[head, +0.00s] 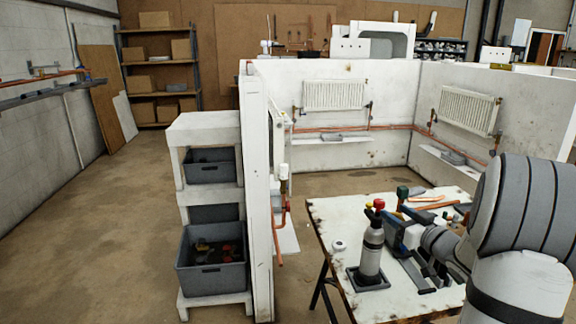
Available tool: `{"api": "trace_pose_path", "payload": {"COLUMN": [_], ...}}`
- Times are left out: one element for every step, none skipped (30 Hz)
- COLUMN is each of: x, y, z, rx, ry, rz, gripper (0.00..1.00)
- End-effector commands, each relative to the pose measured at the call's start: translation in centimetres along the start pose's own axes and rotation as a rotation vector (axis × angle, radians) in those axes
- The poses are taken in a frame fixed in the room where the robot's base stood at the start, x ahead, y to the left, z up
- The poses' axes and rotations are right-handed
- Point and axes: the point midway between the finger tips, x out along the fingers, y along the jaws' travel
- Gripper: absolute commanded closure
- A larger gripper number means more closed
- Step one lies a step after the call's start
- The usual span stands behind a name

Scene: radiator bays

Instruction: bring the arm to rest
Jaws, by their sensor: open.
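My arm comes in from the right edge, with a thick grey ribbed section and a white link above the workbench (345,226). My gripper (430,280) hangs low over the bench's right part, its dark fingers spread apart with nothing seen between them. A dark and blue body with a white part sits just above the fingers; where it ends and bench items begin is hard to tell. A gas bottle (371,252) with a red knob stands upright in a dark tray just left of my gripper. Whether the fingers touch the bench is unclear.
Copper pipe pieces (432,205) and a green-topped item (402,193) lie behind the gripper. A white shelf unit with grey crates (211,278) stands left of a partition edge (258,190). Radiators (334,95) hang in the bay behind. The left floor is clear.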

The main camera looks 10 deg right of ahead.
Motion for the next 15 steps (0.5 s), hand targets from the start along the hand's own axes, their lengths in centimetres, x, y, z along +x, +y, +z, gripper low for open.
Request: {"api": "trace_pose_path", "payload": {"x": [0.4, 0.6, 0.9, 1.0, 1.2, 1.2, 1.1, 0.9, 0.6, 0.2, -0.2, -0.8, -1.4, -2.0, -2.9], "y": [-0.4, -0.6, -0.8, -1.1, -1.3, -1.8, -2.1, -2.5, -3.1, -3.6, -4.1, -5.0, -5.7, -6.4, -7.5], "z": [-0.4, -0.6, -0.8, -0.9, -1.1, -1.2, -1.3, -1.4, -1.3, -1.2, -1.1, -0.9, -0.7, -0.5, -0.2], "rx": [-0.016, -0.025, -0.039, -0.049, -0.059, -0.069, -0.076, -0.079, -0.081, -0.081, -0.078, -0.072, -0.066, -0.059, -0.047], "ry": [-0.017, -0.035, -0.063, -0.087, -0.115, -0.155, -0.187, -0.22, -0.265, -0.3, -0.338, -0.386, -0.425, -0.465, -0.519], "rz": [0.025, 0.048, 0.086, 0.117, 0.151, 0.197, 0.232, 0.264, 0.304, 0.332, 0.358, 0.389, 0.409, 0.427, 0.446], "gripper": [0.51, 0.51, 0.51, 0.51, 0.51, 0.51, 0.51, 0.51, 0.51, 0.51, 0.51, 0.51, 0.51, 0.51, 0.51]}}
